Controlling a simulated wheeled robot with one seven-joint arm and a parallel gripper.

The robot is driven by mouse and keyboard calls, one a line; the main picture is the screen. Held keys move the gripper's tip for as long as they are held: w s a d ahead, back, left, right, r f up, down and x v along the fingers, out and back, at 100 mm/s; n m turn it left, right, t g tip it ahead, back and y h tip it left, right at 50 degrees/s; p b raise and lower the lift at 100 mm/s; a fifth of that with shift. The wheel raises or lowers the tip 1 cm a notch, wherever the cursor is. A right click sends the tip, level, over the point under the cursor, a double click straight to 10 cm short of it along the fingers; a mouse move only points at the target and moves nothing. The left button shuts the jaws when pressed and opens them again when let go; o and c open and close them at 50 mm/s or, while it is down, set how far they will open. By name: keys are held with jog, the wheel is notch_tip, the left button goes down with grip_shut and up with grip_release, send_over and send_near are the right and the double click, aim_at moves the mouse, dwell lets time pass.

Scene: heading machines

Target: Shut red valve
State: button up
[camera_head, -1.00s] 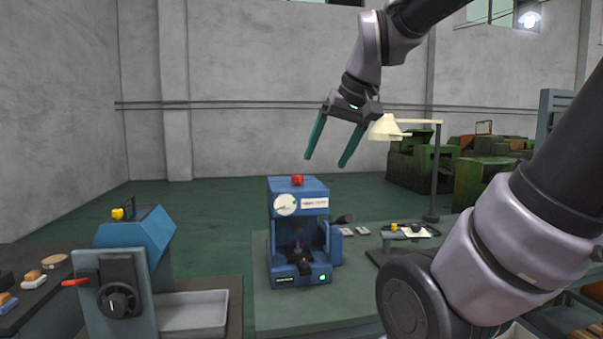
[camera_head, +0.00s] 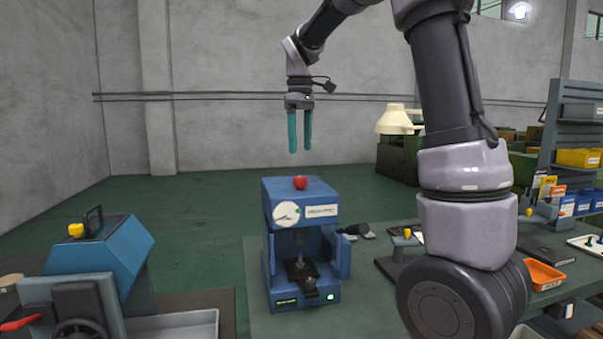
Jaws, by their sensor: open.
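The red valve (camera_head: 300,183) is a small red knob on top of the blue machine (camera_head: 327,203). The machine has a round white gauge and a label on its front, and stands on the green bench. My gripper (camera_head: 300,148) hangs above the valve with its two green fingers pointing straight down. The fingers are parallel and apart, with nothing between them. A clear gap shows between the fingertips and the red knob. How far the gripper is in depth from the knob is hard to tell.
A second blue machine (camera_head: 131,246) with a yellow knob (camera_head: 76,230) and a red-handled lever (camera_head: 20,323) stands at the left. A cream lamp (camera_head: 394,120) is behind my arm. Shelves with bins (camera_head: 578,158) and an orange tray (camera_head: 545,276) are at the right.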

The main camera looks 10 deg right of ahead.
aim_at(300, 178)
notch_tip(300, 178, down, 9)
jog(key=shift+r, duration=0.15)
grip_shut()
